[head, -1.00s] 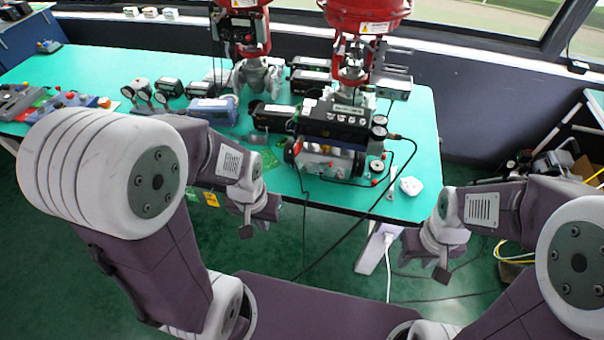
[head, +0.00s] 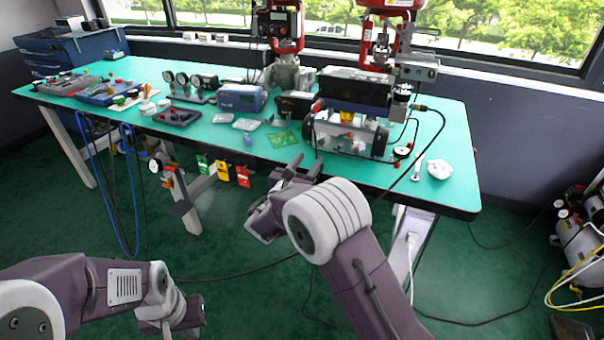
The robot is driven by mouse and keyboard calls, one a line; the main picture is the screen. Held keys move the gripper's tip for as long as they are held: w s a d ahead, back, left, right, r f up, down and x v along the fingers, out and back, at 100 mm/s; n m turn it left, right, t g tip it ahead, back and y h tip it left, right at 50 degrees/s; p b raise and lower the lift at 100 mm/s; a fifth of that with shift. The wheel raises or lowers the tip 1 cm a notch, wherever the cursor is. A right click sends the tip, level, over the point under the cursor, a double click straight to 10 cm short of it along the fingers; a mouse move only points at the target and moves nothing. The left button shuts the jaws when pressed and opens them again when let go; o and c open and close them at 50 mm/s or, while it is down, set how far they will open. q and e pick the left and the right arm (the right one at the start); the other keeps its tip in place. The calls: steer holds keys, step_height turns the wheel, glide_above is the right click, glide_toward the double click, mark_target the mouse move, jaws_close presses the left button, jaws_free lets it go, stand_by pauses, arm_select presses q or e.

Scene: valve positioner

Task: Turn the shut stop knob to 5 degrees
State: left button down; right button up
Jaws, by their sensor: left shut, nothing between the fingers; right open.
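The valve positioner assembly (head: 352,92) stands on the right part of the green table, a dark box above a silver body with small gauges and knobs. I cannot tell which small part is the shut stop knob; it is too small or hidden. My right gripper (head: 303,167) is open and empty, at the table's front edge, below and left of the positioner and apart from it. My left gripper (head: 168,328) is low at the left, over the floor, far from the table; it is shut with nothing held, its fingertips hard to see.
The table (head: 232,148) also bears a blue device (head: 241,97), a green card (head: 283,139) and a blue tray (head: 108,92) at the left. Colored tags (head: 222,172) hang at the front edge. Blue cables (head: 133,190) hang at left.

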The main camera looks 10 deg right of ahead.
mark_target(320, 143)
steer(key=b+x, duration=0.1)
steer(key=x, duration=0.7)
steer(key=shift+w+d, duration=0.2)
steer(key=shift+w, duration=0.1)
jaws_close()
